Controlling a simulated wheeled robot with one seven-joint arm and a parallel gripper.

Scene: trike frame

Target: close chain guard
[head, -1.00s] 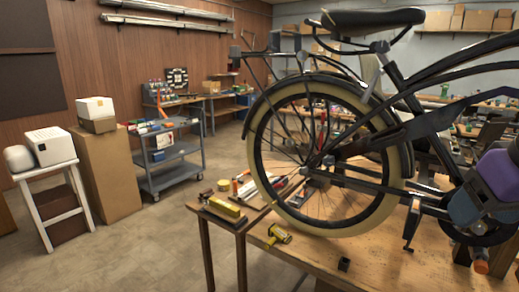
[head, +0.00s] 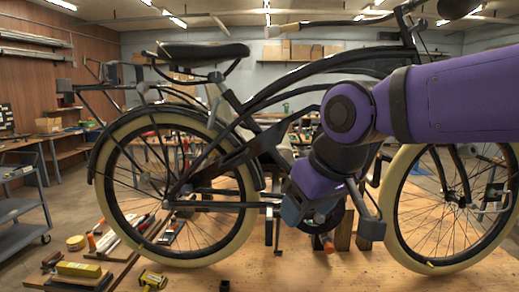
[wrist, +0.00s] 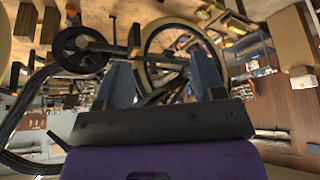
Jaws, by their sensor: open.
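The trike frame (head: 300,68) stands on the wooden workbench. A dark angular panel (head: 238,152), which looks like the chain guard, slants up from the rear hub toward the crank area, above the lower frame bar (head: 225,204). My purple arm reaches in from the right. My gripper (head: 291,212) is in front of the crank area, below and right of the panel, and partly hides the chainring (head: 338,218). In the wrist view my gripper (wrist: 162,82) has its two blue-grey fingers apart with nothing held. The chainring (wrist: 80,48) shows left of the fingers, the rear wheel (wrist: 152,42) beyond them.
The rear wheel (head: 125,235) and front wheel (head: 392,225) flank the crank area. A yellow block (head: 79,269), a yellow tool (head: 152,280) and hand tools lie on the workbench (head: 310,278) at left and front. A cart (head: 20,215) stands on the floor at left.

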